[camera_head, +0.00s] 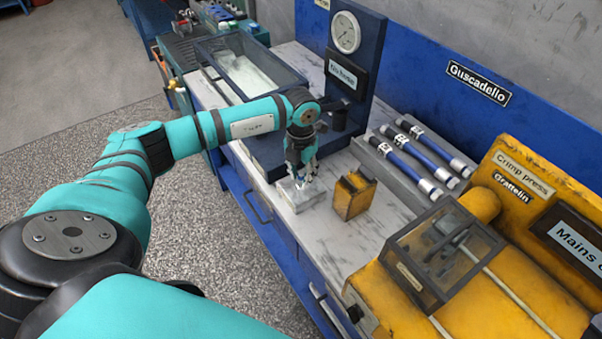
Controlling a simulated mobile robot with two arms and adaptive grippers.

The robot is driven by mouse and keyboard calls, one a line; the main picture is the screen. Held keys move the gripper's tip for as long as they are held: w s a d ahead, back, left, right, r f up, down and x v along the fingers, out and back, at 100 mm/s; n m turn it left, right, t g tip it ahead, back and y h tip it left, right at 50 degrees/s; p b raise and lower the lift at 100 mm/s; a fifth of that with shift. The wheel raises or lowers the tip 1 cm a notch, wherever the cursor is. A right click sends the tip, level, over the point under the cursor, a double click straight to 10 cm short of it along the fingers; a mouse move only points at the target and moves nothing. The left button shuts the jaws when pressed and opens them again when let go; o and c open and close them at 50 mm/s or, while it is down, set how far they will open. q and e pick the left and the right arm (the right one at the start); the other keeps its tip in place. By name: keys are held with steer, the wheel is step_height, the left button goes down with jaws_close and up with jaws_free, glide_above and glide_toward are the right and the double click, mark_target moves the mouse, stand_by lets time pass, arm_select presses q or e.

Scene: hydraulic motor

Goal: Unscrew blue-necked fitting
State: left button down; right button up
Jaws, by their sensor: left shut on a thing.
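My left gripper (304,176) reaches down over the bench, in front of the dark blue test stand with the round gauge. It is shut on a small part just above a grey block (299,194) on the bench top. The fingers hide most of that part, and I cannot make out a blue neck on it. I cannot tell whether the part is seated in the block or only touches it. My right gripper does not show.
A yellow block (354,195) stands just right of the gripper. Several blue rods (419,157) lie on a grey rack. The yellow crimp press (500,275) fills the right front. A clear-lidded tray (247,66) lies behind my arm. The marble top (350,240) in front is bare.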

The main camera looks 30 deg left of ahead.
arm_select(q)
steer(key=n+p, duration=0.1)
steer(key=n, duration=0.2)
steer(key=shift+d+r+n, duration=0.1)
steer(key=shift+r+n, duration=0.05)
steer(key=shift+n, duration=0.15)
steer(key=shift+n+p, duration=0.35)
steer(key=shift+n, duration=0.65)
steer(key=shift+s+n+p, duration=0.1)
steer(key=shift+n+p, duration=0.55)
steer(key=shift+n, duration=0.45)
steer(key=n+p, duration=0.1)
steer(key=n, duration=0.1)
steer(key=shift+n, duration=0.8)
